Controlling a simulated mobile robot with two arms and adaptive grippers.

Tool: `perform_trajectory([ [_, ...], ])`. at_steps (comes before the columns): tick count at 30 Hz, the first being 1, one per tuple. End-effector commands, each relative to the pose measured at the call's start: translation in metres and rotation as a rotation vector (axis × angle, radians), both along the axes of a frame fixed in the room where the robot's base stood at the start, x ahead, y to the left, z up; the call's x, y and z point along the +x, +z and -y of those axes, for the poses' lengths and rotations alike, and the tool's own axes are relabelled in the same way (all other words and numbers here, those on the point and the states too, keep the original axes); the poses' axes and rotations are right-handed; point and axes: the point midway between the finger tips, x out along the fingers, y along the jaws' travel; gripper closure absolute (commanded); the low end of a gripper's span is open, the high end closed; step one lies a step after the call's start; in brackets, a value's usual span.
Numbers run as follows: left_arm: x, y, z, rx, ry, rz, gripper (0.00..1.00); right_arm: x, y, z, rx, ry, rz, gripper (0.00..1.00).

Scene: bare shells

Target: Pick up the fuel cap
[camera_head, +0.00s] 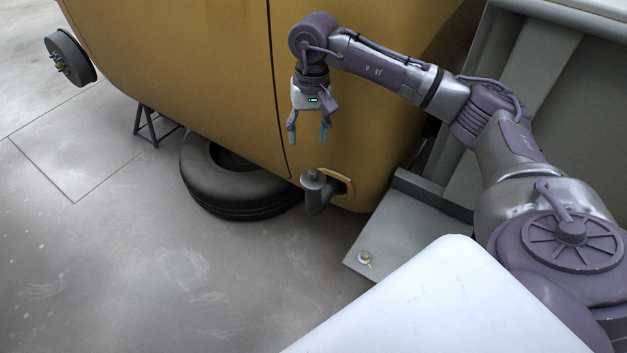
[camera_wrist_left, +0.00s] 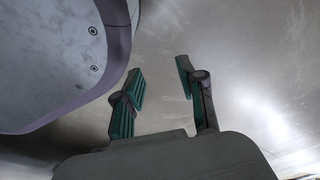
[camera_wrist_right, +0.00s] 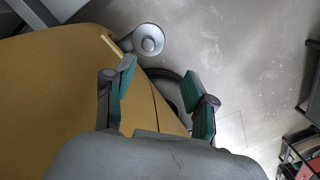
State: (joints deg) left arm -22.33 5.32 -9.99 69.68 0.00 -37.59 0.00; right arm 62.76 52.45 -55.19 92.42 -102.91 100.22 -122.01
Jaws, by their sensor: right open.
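A small round metal piece with a tan part (camera_head: 365,258) lies on a grey ledge (camera_head: 400,232); it may be the fuel cap, but it is too small to be sure. A grey filler pipe (camera_head: 316,190) sticks out of a recess low in the yellow body shell (camera_head: 190,60). Its round end shows in the right wrist view (camera_wrist_right: 149,40); I cannot tell if a cap sits on it. My right gripper (camera_head: 307,132) is open and empty, pointing down above the pipe, apart from it. My left gripper (camera_wrist_left: 160,88) is open and empty, outside the head view.
A black tyre (camera_head: 235,190) lies on the floor under the shell. A dark stand (camera_head: 155,125) and a wheel drum (camera_head: 70,58) are at the left. A white surface (camera_head: 440,305) fills the lower right. The floor at lower left is clear.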

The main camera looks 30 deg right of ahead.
Motion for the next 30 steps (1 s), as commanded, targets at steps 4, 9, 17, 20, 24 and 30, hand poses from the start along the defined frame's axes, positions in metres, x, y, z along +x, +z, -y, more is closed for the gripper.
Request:
perform_trajectory([
  [4,0.003,0.001,0.0,0.0,0.001,0.002,0.6,-0.003,-0.003,0.019,-0.073,0.03,-0.009,0.44],
  [9,0.008,0.006,0.001,-0.001,0.001,0.007,0.6,-0.004,-0.037,0.018,-0.074,0.031,-0.014,0.44],
  [17,0.015,0.012,0.002,-0.002,0.002,0.011,0.6,-0.003,-0.075,0.018,-0.071,0.029,-0.008,0.44],
  [20,0.016,0.013,0.002,-0.001,0.002,0.012,0.6,-0.003,-0.079,0.018,-0.072,0.03,-0.007,0.44],
  [24,0.016,0.013,0.002,-0.001,0.002,0.012,0.6,-0.003,-0.089,0.015,-0.07,0.03,-0.009,0.44],
  [30,0.017,0.013,0.002,-0.001,0.002,0.012,0.6,-0.004,-0.119,0.012,-0.07,0.029,-0.009,0.44],
])
